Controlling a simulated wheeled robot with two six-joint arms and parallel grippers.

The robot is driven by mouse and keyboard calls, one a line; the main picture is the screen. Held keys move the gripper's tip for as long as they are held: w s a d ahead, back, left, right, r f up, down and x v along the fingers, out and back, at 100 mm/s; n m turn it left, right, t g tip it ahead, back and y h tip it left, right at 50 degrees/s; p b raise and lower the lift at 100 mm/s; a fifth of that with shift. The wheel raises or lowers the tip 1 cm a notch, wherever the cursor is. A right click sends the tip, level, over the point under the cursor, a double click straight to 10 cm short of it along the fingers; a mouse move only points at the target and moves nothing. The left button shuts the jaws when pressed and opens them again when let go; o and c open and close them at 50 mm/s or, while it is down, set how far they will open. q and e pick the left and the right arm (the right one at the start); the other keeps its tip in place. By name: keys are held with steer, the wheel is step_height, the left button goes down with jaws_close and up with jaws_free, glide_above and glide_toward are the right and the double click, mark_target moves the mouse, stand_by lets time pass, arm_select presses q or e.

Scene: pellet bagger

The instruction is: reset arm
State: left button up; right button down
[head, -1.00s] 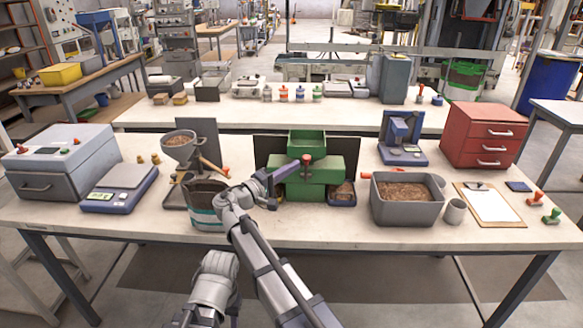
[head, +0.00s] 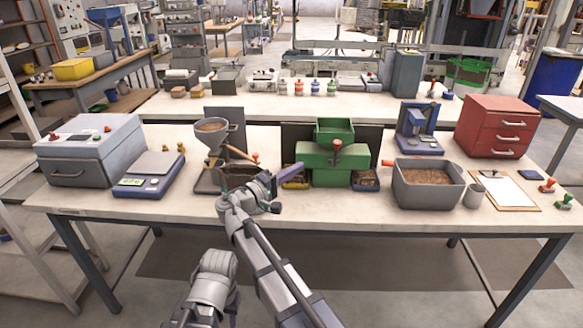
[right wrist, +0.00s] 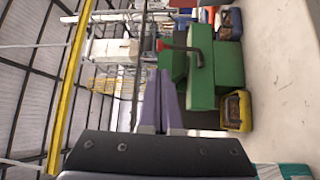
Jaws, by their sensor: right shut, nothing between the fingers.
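My right gripper (head: 270,184) is shut and empty. In the head view it is raised in front of the bench, left of the green machine (head: 320,160). Its purple fingers (right wrist: 160,95) lie together in the right wrist view, with the green machine (right wrist: 202,68) beyond them and no contact visible. My right arm reaches in from the bottom centre of the head view. My left gripper is not in view.
A funnel stand (head: 212,138) and a bag, mostly hidden by my arm, stand close by. A teal and white patch (right wrist: 285,171) shows at the wrist view's lower right. A pellet bin (head: 428,190), scale (head: 148,175) and red drawers (head: 497,126) line the bench.

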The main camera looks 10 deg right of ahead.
steer(key=s+d+f+m+g+y, duration=0.2)
steer(key=s+f+g+y, duration=0.2)
steer(key=s+f+y, duration=0.5)
steer(key=s+d+f+m+g+y, duration=0.1)
steer(key=s+d+f+g+y, duration=0.15)
steer(key=s+f, duration=0.7)
steer(key=s+a+f+m+g+y, duration=0.1)
steer(key=s+a+f+g+y, duration=0.1)
steer(key=s+a+f+y, duration=0.35)
steer(key=s+a+r+n+p, duration=0.1)
steer(key=a+r+p, duration=0.1)
steer(key=a, duration=0.4)
steer(key=s+a+r+n+h+p, duration=0.1)
steer(key=s+a+r+n+p, duration=0.1)
steer(key=a, duration=0.4)
steer(key=shift+s+r+g+p, duration=0.25)
steer(key=shift+r+g+p, duration=0.1)
steer(key=shift+r+p, duration=0.3)
steer(key=shift+d, duration=0.1)
